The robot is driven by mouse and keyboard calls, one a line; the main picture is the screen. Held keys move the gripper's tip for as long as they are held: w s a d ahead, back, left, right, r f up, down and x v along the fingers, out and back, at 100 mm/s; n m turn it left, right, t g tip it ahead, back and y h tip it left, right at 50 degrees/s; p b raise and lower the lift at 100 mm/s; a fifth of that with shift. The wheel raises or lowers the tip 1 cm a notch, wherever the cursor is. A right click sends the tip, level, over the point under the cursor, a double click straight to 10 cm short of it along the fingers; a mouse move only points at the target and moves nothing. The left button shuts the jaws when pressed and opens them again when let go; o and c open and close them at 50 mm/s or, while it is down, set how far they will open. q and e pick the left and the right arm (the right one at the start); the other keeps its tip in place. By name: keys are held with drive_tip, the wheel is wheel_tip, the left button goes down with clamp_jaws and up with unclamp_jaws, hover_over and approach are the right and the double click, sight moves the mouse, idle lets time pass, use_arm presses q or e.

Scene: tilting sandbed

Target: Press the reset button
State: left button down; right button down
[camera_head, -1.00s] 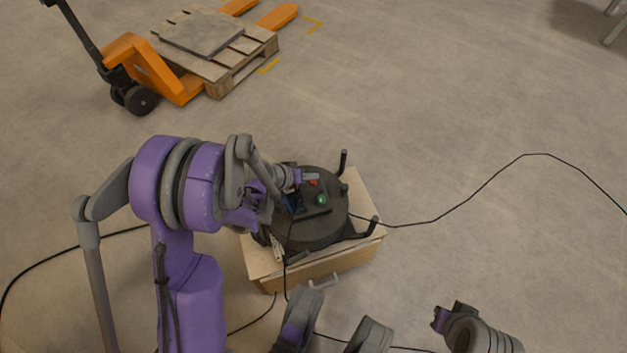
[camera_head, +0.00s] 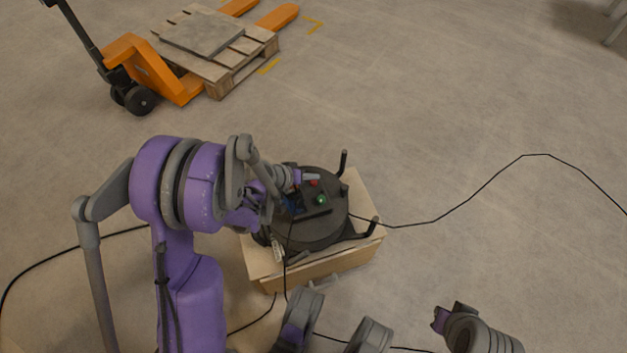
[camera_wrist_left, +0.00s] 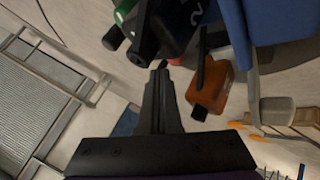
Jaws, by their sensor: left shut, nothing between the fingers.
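A round black device (camera_head: 325,232) with a green button (camera_head: 321,200) and a small red part (camera_head: 314,184) sits on a light wooden cabinet. Which part is the reset button I cannot tell. My left gripper (camera_head: 317,178) is over the far side of the device, close to the red part. The left wrist view shows its fingers (camera_wrist_left: 161,70) shut and empty, with the tips close to a black cylindrical part (camera_wrist_left: 143,42); contact is unclear. An orange-red block (camera_wrist_left: 209,85) is just right of the fingers, and a green part (camera_wrist_left: 124,10) is at the top.
The wooden cabinet (camera_head: 345,267) has a handle on its front. Black bars stick out around the device. A black cable (camera_head: 470,198) runs right across the floor. An orange pallet jack (camera_head: 150,70) with a wooden pallet (camera_head: 225,68) stands far left. Open floor lies to the right.

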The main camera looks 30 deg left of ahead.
use_arm(q)
drive_tip(key=shift+f, duration=0.1)
idle(0.6)
drive_tip(key=shift+f+b, duration=0.35)
drive_tip(key=shift+b, duration=0.1)
drive_tip(key=shift+f+b, duration=0.5)
drive_tip(key=shift+f, duration=0.1)
idle(0.5)
drive_tip(key=shift+r, duration=0.15)
drive_tip(key=shift+a+r+p, duration=0.15)
drive_tip(key=shift+r+p, duration=0.6)
drive_tip(key=shift+p, duration=0.1)
drive_tip(key=shift+r, duration=0.1)
wheel_tip(320, 180, up, 5)
drive_tip(key=p, duration=0.3)
drive_tip(key=shift+p, duration=0.4)
